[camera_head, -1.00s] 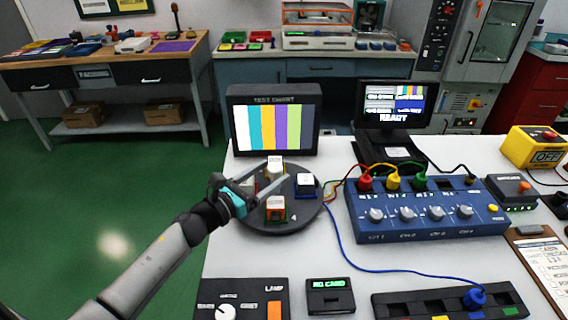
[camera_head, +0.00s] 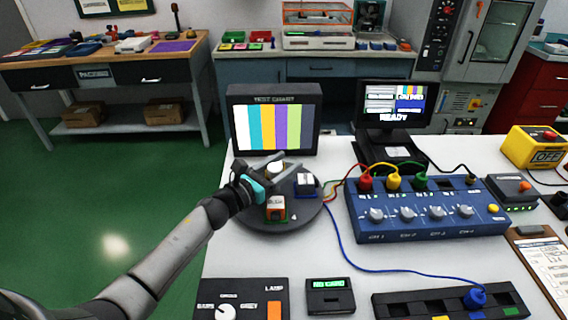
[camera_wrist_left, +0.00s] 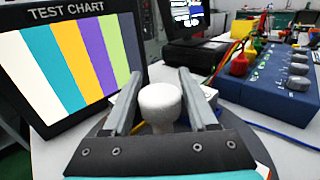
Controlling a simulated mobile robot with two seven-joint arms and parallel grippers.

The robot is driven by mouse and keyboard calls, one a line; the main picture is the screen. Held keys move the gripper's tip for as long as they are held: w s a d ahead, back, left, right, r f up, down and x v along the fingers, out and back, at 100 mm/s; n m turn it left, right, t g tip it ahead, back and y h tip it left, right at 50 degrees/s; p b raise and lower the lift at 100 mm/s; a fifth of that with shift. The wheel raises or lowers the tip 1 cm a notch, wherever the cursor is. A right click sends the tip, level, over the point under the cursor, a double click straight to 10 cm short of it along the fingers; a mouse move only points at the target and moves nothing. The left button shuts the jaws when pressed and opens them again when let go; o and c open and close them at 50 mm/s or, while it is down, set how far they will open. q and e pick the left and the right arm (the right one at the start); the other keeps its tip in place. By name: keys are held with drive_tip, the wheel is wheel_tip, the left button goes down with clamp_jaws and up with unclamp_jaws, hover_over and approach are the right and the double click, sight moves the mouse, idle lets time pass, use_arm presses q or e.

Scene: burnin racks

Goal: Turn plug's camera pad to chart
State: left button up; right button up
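A dark round turntable (camera_head: 262,222) stands in front of the test chart screen (camera_head: 275,126), which shows vertical colour bars. It carries small pads: an orange one with a white top (camera_head: 275,208) at the front and a blue one with a white top (camera_head: 305,184) at the right. A pale round knob (camera_head: 276,169) rises near its middle; in the left wrist view the knob (camera_wrist_left: 160,106) stands between my fingers. My left gripper (camera_head: 291,170) is open, its fingers on either side of the knob, contact unclear. It hides the turntable's left part. My right gripper is out of view.
A blue box (camera_head: 425,213) with red, yellow and green plugs stands to the right, with cables running near the turntable. A monitor (camera_head: 395,105) reading READY stands behind. A lamp panel (camera_head: 243,298) and small display (camera_head: 330,296) lie in front. Bench between is clear.

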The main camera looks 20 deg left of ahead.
use_arm(q)
clamp_jaws()
idle(1.1)
